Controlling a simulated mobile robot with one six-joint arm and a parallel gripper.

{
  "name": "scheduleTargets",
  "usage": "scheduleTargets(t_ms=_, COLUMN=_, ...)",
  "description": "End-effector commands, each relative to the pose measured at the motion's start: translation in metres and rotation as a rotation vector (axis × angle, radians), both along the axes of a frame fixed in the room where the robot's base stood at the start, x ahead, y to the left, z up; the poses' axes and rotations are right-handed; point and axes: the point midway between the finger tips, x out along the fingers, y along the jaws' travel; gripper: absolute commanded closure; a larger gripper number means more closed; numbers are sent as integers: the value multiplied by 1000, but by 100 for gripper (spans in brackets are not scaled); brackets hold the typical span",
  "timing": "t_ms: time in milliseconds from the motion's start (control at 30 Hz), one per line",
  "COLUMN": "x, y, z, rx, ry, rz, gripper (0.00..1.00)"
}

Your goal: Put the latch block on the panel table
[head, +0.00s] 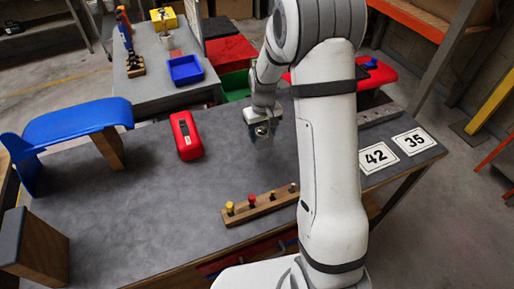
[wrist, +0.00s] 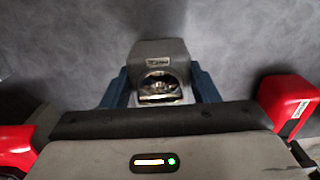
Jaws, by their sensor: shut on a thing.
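My gripper (head: 263,122) hangs over the large grey-topped table (head: 140,200), right of the red box. In the wrist view its two blue fingers (wrist: 160,88) are shut on a grey block with a round metal fitting, which I take for the latch block (wrist: 160,52). In the head view the latch block (head: 262,137) shows as a small grey body under the gripper. I cannot tell whether its underside touches the tabletop. No label shows which table is the panel table.
A red box (head: 186,136) and blue curved piece (head: 70,122) are to the left. A wooden strip (head: 262,205) with knobs lies in front. A second table (head: 150,91) holds a blue tray (head: 186,69) behind.

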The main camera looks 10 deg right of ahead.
Motion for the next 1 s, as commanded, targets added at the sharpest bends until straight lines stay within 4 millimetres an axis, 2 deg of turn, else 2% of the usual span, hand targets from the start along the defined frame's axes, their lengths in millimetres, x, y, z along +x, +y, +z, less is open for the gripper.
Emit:
scheduleTargets(t_ms=100, x=0, y=0, z=-17, rx=0, ry=1, rz=0, gripper=73)
scheduleTargets(t_ms=267, x=0, y=-1, z=-28, rx=0, ry=1, rz=-1, gripper=73)
scheduleTargets(t_ms=500, x=0, y=-1, z=-59, rx=0, ry=2, rz=-1, gripper=73)
scheduleTargets(t_ms=867, x=0, y=-1, z=-65, rx=0, ry=-2, rz=-2, gripper=73)
scheduleTargets(t_ms=900, x=0, y=-1, z=-64, rx=0, ry=-2, rz=-2, gripper=43)
scheduleTargets(t_ms=1000, x=0, y=-1, z=-64, rx=0, ry=-1, rz=-2, gripper=35)
